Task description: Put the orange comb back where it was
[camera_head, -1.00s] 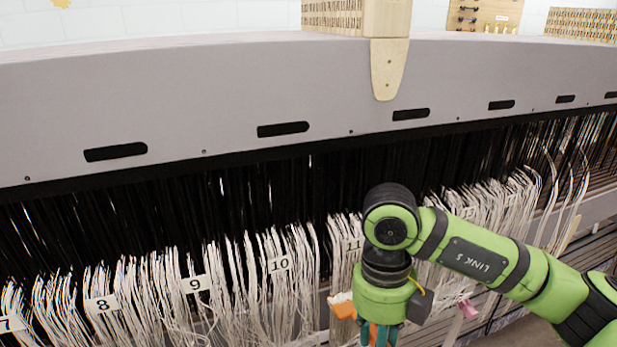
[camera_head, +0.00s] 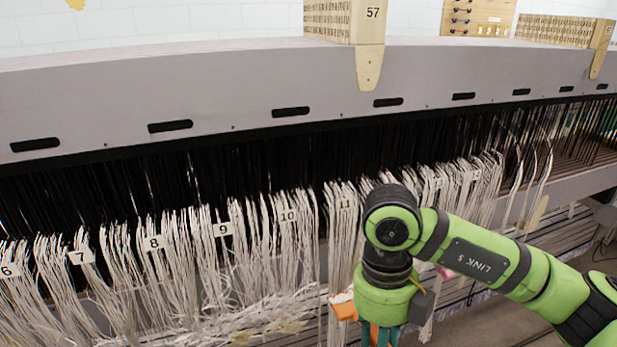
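My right arm comes in from the right, and its gripper (camera_head: 383,336) points down at the bottom edge, with teal fingers cut off by the frame. An orange piece with a pale top edge, which I take as the orange comb (camera_head: 343,308), sticks out left of the gripper. Orange also shows between the fingers, and the piece keeps its place against the gripper, so the gripper seems shut on it. Most of the comb is hidden by the gripper or out of frame. My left gripper is not in view.
A long grey loom beam (camera_head: 230,95) spans the view. Below it hang black heddles and white thread bundles with number tags such as 10 (camera_head: 287,216) and 11 (camera_head: 345,204). The bundles hang close behind my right gripper. A wooden block marked 57 (camera_head: 345,22) stands on top.

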